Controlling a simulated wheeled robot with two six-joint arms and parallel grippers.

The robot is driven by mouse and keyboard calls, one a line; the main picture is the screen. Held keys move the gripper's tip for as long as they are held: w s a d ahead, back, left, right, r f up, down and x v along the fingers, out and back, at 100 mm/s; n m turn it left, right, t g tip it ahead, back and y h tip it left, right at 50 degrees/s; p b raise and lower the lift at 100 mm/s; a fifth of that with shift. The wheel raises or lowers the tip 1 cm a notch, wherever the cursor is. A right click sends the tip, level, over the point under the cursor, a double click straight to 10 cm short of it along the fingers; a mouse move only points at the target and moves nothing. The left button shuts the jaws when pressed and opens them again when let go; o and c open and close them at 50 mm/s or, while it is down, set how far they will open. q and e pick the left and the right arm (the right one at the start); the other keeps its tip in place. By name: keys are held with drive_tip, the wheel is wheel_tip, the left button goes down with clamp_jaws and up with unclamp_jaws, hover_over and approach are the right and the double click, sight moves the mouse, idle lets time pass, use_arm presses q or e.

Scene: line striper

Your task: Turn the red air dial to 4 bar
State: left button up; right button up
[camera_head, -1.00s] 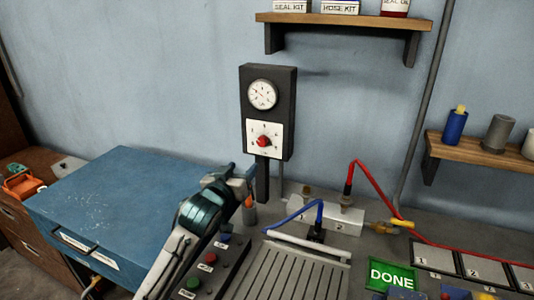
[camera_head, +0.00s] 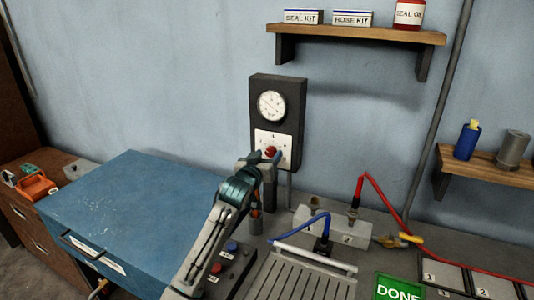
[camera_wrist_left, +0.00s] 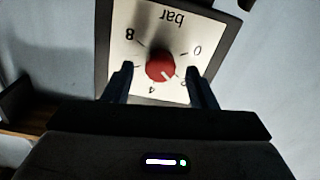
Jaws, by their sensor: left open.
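The red air dial (camera_head: 270,150) sits on the white scale plate (camera_head: 285,140) of a dark wall-mounted box, below a round gauge (camera_head: 271,105). My left gripper (camera_head: 263,157) is at the plate. In the left wrist view the plate appears upside down, and the red dial (camera_wrist_left: 160,67) lies between the open fingers (camera_wrist_left: 159,71), with a visible gap on both sides. The dial's white pointer mark points down and right there, toward the partly hidden number beside the right finger, to the right of the 4. My right gripper is not in view.
A blue cabinet (camera_head: 130,205) stands at the left. A button box (camera_head: 228,265) is below my left arm. A grey block (camera_head: 330,225) with red and blue hoses stands to the right. A shelf (camera_head: 350,33) is above right.

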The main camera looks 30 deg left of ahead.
use_arm(q)
drive_tip(key=shift+w, duration=0.1)
drive_tip(key=shift+c, duration=1.1)
drive_tip(key=c, duration=0.7)
drive_tip(key=shift+c, duration=0.3)
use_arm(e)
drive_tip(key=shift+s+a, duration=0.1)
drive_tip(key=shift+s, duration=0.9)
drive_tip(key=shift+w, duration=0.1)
use_arm(q)
drive_tip(key=shift+m, duration=0.3)
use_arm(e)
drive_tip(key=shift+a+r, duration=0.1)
use_arm(q)
drive_tip(key=m+p, duration=0.1)
drive_tip(key=m, duration=0.3)
drive_tip(key=shift+m+p, duration=0.4)
drive_tip(key=shift+f+m+p, duration=0.1)
drive_tip(key=shift+m+p, duration=0.6)
drive_tip(key=shift+m, duration=1.9)
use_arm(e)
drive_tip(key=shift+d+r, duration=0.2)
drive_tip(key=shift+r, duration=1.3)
